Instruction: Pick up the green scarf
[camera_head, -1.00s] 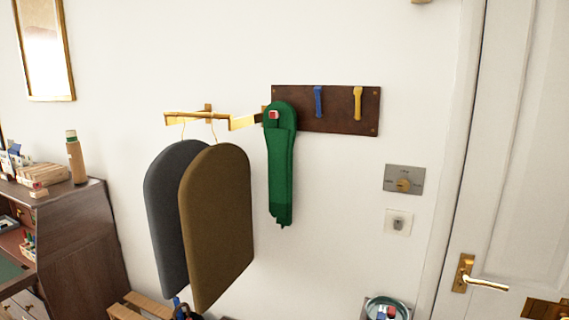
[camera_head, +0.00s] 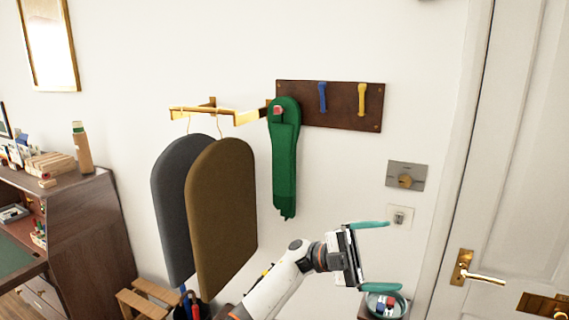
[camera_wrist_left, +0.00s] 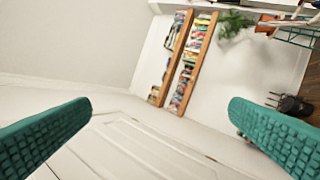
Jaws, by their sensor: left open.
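The green scarf (camera_head: 285,165) hangs folded from a red-tipped peg (camera_head: 278,111) at the left end of a dark wooden peg board (camera_head: 345,122) on the wall. My left gripper (camera_head: 378,256) is in the head view, below and to the right of the scarf and apart from it. Its two teal fingers are spread wide, one above the other, with nothing between them. The fingers also show at both sides of the left wrist view (camera_wrist_left: 160,132), where the scarf is not visible. My right gripper is in neither view.
Two padded garment shapes, grey (camera_head: 178,210) and brown (camera_head: 225,215), hang from a brass rail (camera_head: 220,113) left of the scarf. A blue peg (camera_head: 322,97) and a yellow peg (camera_head: 361,99) are bare. A white door (camera_head: 520,150) stands right. A bowl (camera_head: 385,304) sits below my gripper.

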